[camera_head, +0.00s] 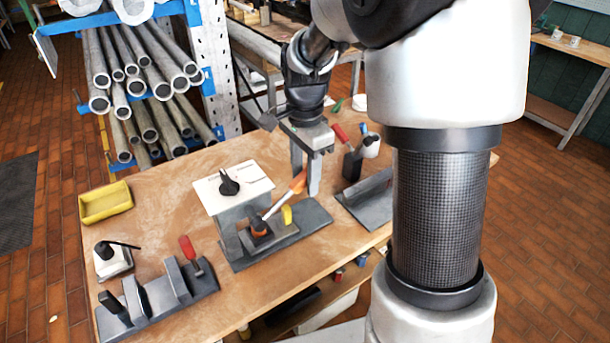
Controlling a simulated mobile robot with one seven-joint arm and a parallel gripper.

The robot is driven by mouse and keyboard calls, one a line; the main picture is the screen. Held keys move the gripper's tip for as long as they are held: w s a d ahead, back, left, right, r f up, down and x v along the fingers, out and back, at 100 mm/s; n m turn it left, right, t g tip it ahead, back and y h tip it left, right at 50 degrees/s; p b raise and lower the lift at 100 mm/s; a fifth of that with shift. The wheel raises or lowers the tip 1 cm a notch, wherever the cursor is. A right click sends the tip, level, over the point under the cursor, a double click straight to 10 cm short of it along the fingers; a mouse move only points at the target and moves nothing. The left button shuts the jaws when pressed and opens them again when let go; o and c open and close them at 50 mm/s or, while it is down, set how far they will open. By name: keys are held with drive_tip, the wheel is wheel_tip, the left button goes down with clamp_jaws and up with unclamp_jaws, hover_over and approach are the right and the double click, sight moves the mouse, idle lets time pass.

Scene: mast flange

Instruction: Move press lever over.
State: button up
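The press lever (284,198) has an orange handle and a pale shaft. It leans up to the right from an orange and black pivot on the press base (303,218), a dark grey plate beside a grey block with a white top. My gripper (306,181) points down at the handle's upper end. Its two fingers stand apart, with a gap between them. The handle tip is close to the fingers; whether it touches them or lies between them I cannot tell.
A yellow piece (287,214) stands on the press base. A grey fixture with a red-handled lever (189,250) is at front left, near a yellow tray (105,203). A grey angled plate (366,197) and a white bottle (370,146) are to the right. A pipe rack stands behind.

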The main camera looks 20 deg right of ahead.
drive_tip(key=shift+f, duration=0.15)
clamp_jaws()
